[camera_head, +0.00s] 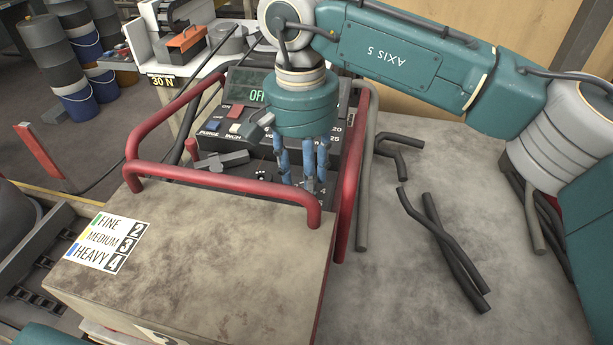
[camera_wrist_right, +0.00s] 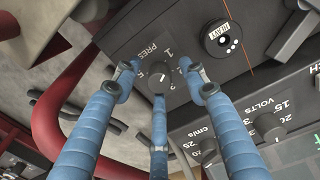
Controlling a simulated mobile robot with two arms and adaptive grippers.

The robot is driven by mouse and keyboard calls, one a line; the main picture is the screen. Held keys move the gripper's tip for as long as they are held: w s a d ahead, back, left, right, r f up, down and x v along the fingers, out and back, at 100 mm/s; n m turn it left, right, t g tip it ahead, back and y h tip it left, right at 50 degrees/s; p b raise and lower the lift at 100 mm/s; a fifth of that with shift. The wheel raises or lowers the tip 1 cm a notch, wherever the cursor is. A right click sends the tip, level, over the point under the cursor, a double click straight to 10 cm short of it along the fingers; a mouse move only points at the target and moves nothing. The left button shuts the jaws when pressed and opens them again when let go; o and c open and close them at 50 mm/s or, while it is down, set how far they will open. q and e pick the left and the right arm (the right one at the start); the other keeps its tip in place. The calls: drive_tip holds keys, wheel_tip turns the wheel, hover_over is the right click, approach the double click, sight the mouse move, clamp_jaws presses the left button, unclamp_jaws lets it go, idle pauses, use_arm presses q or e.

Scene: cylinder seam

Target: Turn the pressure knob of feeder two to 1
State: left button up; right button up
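In the right wrist view a dark round knob (camera_wrist_right: 151,78) sits on a grey panel below lettering that begins "PRES". A "1" is printed above it toward the right. Its pale pointer mark is partly hidden, so I cannot tell its setting. My right gripper (camera_wrist_right: 158,75) has its three blue fingers spread around this knob, with visible gaps at the two side tips; the third finger overlaps the knob's lower edge. In the head view my right gripper (camera_head: 302,165) points down at the control panel and hides the knob. My left gripper is not in view.
A red tube frame (camera_head: 215,178) surrounds the panel. A black round part (camera_wrist_right: 221,38) labelled "HEAVY" and a volts dial (camera_wrist_right: 268,127) are near the knob. A "FINE, MEDIUM, HEAVY" label (camera_head: 105,242) lies on the box top. Dark bent rods (camera_head: 445,243) lie on the table.

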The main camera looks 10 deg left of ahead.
wheel_tip(320, 180, up, 12)
drive_tip(key=shift+a, duration=0.2)
idle(0.4)
drive_tip(key=shift+r, duration=0.1)
